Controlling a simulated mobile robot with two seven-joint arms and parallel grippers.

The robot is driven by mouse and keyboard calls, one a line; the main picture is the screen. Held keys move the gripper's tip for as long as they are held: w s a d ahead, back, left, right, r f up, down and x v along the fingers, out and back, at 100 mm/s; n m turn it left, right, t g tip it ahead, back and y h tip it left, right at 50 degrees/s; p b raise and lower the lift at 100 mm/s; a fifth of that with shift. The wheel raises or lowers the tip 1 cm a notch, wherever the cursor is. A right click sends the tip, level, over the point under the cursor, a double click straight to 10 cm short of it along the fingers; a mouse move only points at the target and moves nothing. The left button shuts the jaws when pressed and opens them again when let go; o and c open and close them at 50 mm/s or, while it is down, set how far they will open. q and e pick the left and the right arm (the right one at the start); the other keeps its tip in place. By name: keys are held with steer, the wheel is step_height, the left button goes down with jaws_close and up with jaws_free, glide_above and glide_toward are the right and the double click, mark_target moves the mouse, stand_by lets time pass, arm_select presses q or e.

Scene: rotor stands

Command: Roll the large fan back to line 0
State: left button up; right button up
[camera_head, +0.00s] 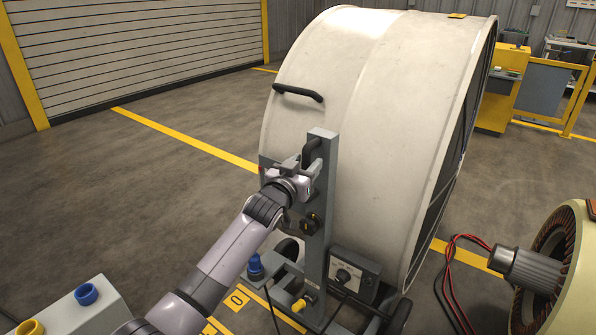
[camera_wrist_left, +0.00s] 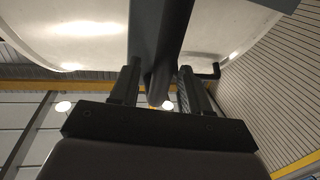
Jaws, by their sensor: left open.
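The large fan (camera_head: 385,130) is a big pale drum on a wheeled stand with a grey upright post (camera_head: 318,225). A black handle (camera_head: 312,150) is on the post near its top. The floor mark 0 (camera_head: 237,298) lies beside the stand's base at lower left. My left gripper (camera_head: 296,166) is at the upper post by this handle, with its fingers open. In the left wrist view the open fingers (camera_wrist_left: 158,88) lie on either side of a dark bar below the post (camera_wrist_left: 160,30); contact cannot be told. My right gripper is out of view.
A yellow floor line (camera_head: 185,138) runs behind the fan toward the shutter door (camera_head: 130,45). A motor-like machine (camera_head: 555,270) with red and black cables (camera_head: 452,280) stands at right. Floor left of the fan is clear.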

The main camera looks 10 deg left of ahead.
arm_select(q)
steer(key=shift+s+a+p, duration=0.15)
steer(key=shift+s+p, duration=0.05)
steer(key=shift+s, duration=0.7)
steer(key=shift+s+a+p, duration=0.15)
steer(key=shift+s+a, duration=0.05)
steer(key=shift+s, duration=0.7)
steer(key=shift+s+a+p, duration=0.15)
steer(key=shift+s+p, duration=0.05)
steer(key=shift+s, duration=0.7)
steer(key=s+a+f+g, duration=0.2)
steer(key=s+f+g, duration=0.2)
steer(key=s+f, duration=1.25)
steer(key=s+a+f+g, duration=0.1)
steer(key=s+f+g, duration=0.4)
steer(key=s, duration=1.3)
step_height(320, 180, up, 8)
steer(key=s+a+t+y+p, duration=0.1)
steer(key=p, duration=1.2)
steer(key=shift+s+a+t, duration=0.3)
steer(key=shift+s+t, duration=0.1)
steer(key=shift+c, duration=0.3)
